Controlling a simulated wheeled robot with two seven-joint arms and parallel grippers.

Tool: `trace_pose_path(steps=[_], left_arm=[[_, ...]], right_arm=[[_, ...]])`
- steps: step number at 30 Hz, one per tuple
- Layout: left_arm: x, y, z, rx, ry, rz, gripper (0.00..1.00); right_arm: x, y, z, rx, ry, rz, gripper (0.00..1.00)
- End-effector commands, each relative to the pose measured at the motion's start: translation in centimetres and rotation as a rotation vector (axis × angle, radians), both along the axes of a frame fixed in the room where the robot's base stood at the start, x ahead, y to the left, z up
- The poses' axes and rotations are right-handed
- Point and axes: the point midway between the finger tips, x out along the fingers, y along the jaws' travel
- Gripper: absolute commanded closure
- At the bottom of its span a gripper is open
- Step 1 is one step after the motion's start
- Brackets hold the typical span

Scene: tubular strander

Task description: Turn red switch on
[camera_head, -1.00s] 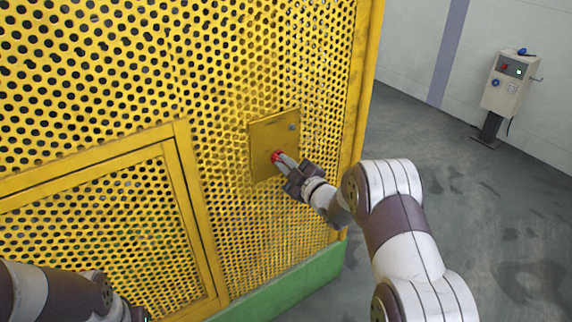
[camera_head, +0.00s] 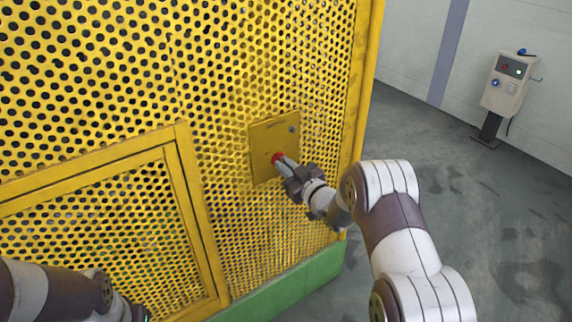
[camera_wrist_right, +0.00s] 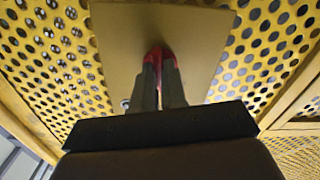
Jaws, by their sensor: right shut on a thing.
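The red switch (camera_head: 277,157) sits on a yellow plate (camera_head: 262,135) fixed to the perforated yellow guard. My right gripper (camera_head: 284,163) is at the plate with its fingers shut on the red switch. In the right wrist view, red shows around and between the tips of the two fingers (camera_wrist_right: 160,75), and the rest of the switch is hidden behind them. The plate (camera_wrist_right: 200,35) fills the middle there. My left arm shows at the lower left of the head view, and its gripper's fingers are not visible.
The perforated yellow guard (camera_head: 100,60) stands close in front, with a framed panel (camera_head: 180,150) at the left and a green base (camera_head: 290,290) below. A grey control box on a stand (camera_head: 508,85) is at the far right.

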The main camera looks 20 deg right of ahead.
Motion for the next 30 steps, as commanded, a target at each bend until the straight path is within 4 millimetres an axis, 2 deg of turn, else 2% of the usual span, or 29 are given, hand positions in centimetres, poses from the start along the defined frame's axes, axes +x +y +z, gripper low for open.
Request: trace_pose_path(steps=[21, 30], left_arm=[[0.0, 0.0, 2.6, 0.000, 0.000, 0.000, 1.00], [0.0, 0.0, 3.4, 0.000, 0.000, 0.000, 1.00]], right_arm=[[0.0, 0.0, 0.0, 0.629, 0.233, -0.001, 1.00], [-0.1, 0.1, 0.0, 0.835, 0.307, -0.001, 1.00]])
